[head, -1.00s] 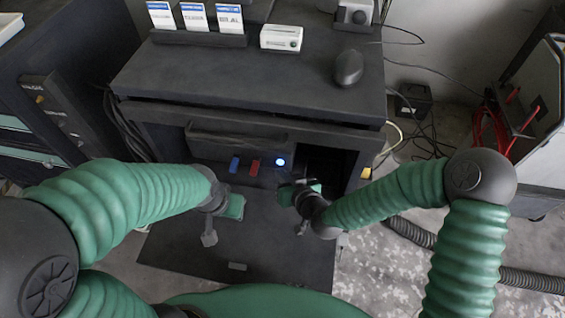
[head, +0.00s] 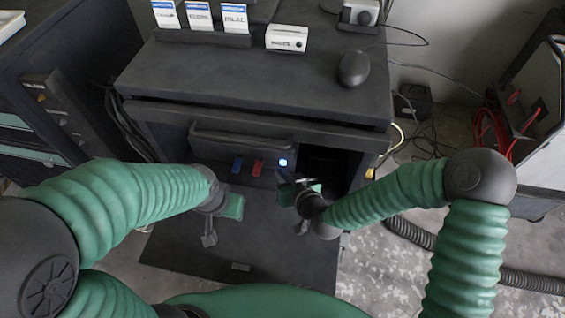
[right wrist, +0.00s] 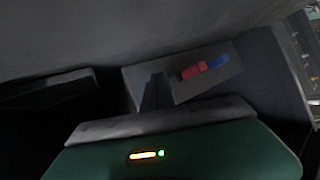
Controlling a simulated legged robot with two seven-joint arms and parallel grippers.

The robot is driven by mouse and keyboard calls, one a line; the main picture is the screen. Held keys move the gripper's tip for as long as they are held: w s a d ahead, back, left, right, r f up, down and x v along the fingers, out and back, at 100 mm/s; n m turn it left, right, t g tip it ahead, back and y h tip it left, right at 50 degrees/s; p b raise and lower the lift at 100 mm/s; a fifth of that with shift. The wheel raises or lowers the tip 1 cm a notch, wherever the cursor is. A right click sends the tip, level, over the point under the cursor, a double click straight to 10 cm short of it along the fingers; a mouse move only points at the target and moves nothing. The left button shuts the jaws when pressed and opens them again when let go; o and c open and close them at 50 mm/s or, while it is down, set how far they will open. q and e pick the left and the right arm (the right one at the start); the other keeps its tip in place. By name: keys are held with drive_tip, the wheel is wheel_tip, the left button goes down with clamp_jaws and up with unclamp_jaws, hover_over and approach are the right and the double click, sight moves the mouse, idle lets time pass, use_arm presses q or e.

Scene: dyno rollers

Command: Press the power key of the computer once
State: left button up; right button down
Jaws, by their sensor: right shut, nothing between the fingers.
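The computer (head: 219,152) is a dark unit with a handle, set in the black cabinet. On its front, a small lit blue-white key (head: 283,162), seemingly the power key, sits right of a red key (head: 256,168) and a blue key (head: 237,166). My right gripper (head: 281,176) is shut and empty, its tip just below the lit key; I cannot tell if they touch. In the right wrist view the dark fingers (right wrist: 156,92) point at the panel beside the red key (right wrist: 191,71); the lit key is not visible there. My left gripper (head: 209,240) hangs lower left, away from the computer.
A dark opening (head: 325,165) lies right of the lit key. The cabinet top (head: 230,80) overhangs above, carrying a mouse (head: 353,69), a white box (head: 287,38) and label cards. A dark board (head: 285,255) lies below. Cables (head: 425,145) run at the right.

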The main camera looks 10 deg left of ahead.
use_arm(q)
drive_tip(key=shift+d+r, duration=0.15)
use_arm(e)
drive_tip(key=shift+w+d+r, duration=0.1)
drive_tip(key=shift+w+d, duration=0.1)
drive_tip(key=shift+w, duration=0.1)
drive_tip(key=shift+w, duration=0.45)
idle(0.8)
drive_tip(key=shift+s, duration=0.1)
drive_tip(key=shift+s+a, duration=0.1)
drive_tip(key=shift+s, duration=0.6)
drive_tip(key=shift+s, duration=0.1)
drive_tip(key=shift+s, duration=2.4)
